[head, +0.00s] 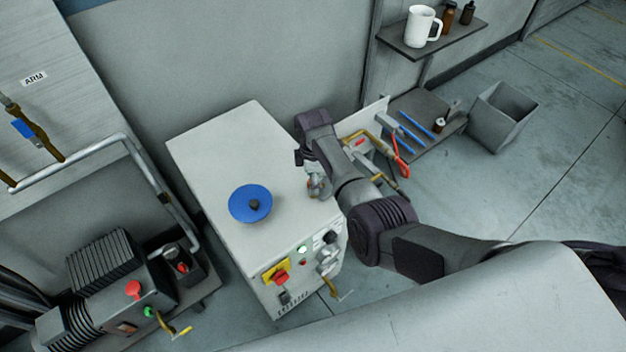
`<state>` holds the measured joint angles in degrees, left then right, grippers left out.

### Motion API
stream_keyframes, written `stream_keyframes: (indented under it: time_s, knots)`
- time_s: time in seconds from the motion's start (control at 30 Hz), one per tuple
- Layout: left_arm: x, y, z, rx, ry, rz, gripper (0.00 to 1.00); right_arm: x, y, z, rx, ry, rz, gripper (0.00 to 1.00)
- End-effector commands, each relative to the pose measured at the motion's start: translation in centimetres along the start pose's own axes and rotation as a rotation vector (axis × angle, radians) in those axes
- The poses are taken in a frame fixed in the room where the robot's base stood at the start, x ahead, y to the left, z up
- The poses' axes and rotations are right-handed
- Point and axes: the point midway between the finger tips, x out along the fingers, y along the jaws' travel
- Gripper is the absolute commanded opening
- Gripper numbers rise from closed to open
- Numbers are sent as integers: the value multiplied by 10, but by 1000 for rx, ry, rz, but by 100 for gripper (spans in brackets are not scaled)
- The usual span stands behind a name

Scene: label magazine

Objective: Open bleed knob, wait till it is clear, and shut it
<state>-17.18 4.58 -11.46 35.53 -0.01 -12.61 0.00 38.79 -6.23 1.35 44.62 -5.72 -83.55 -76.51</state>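No part is clearly labelled as the bleed knob. A small metal fitting (318,186) shows at the cabinet's right edge, partly beside my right arm. The front panel bears a black knob (330,237), metal fittings (326,262) and a red knob on a yellow plate (281,277). My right arm reaches along the cabinet's right side. Its dark end (301,157) is near the top's right edge; the fingertips cannot be made out. My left gripper is out of view.
A dark low stand (445,130) with blue-handled tools and an open grey bin (500,115) are right of my arm. A wall shelf (462,32) holds a white mug (421,26). A dark pump unit (115,285) and a pipe rail (85,155) are at left.

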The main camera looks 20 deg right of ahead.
Motion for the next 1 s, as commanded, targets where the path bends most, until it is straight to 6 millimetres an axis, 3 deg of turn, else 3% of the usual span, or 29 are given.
stream_keyframes:
  time_s: [0.4, 0.73, 1.0]
  knots:
    - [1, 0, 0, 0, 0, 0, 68, 8, 0, 0, 0, 0, 1, 58]
    - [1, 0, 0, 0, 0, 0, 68, 8, 0, 0, 0, 0, 1, 3]
    - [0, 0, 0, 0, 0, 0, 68, 7, 0, 0, 22, 0, 0, 0]
